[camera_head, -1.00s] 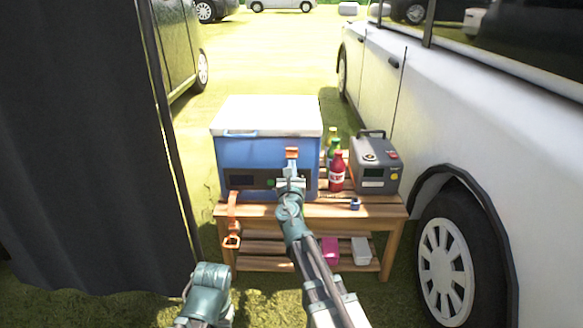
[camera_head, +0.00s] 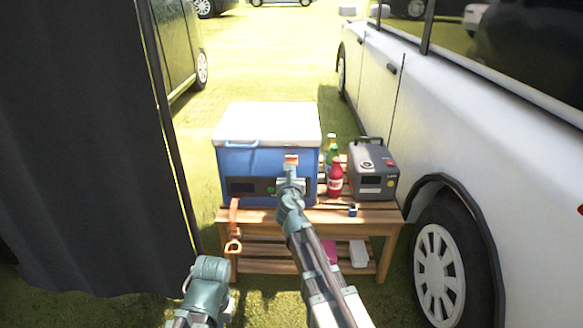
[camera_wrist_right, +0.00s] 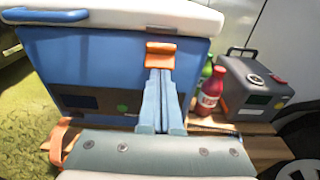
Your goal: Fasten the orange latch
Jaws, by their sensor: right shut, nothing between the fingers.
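The orange latch (camera_head: 291,159) is on the front of the blue cooler (camera_head: 237,165), just under its white lid (camera_head: 265,120). The lid lies down on the cooler body. In the right wrist view the latch (camera_wrist_right: 161,47) stands just beyond my fingertips. My right gripper (camera_head: 291,171) is shut and empty, its tips at the latch's lower edge. Whether they touch it I cannot tell. The fingers hide part of the cooler front below the latch. Part of my left arm shows at the lower left, but its gripper is not visible.
The cooler stands on a wooden table (camera_head: 375,215). A red bottle (camera_head: 335,178), a green bottle and a grey power box (camera_head: 374,172) stand to its right. An orange strap (camera_head: 235,218) hangs at the left front. A white vehicle (camera_head: 490,110) is close on the right, a dark curtain (camera_head: 80,150) on the left.

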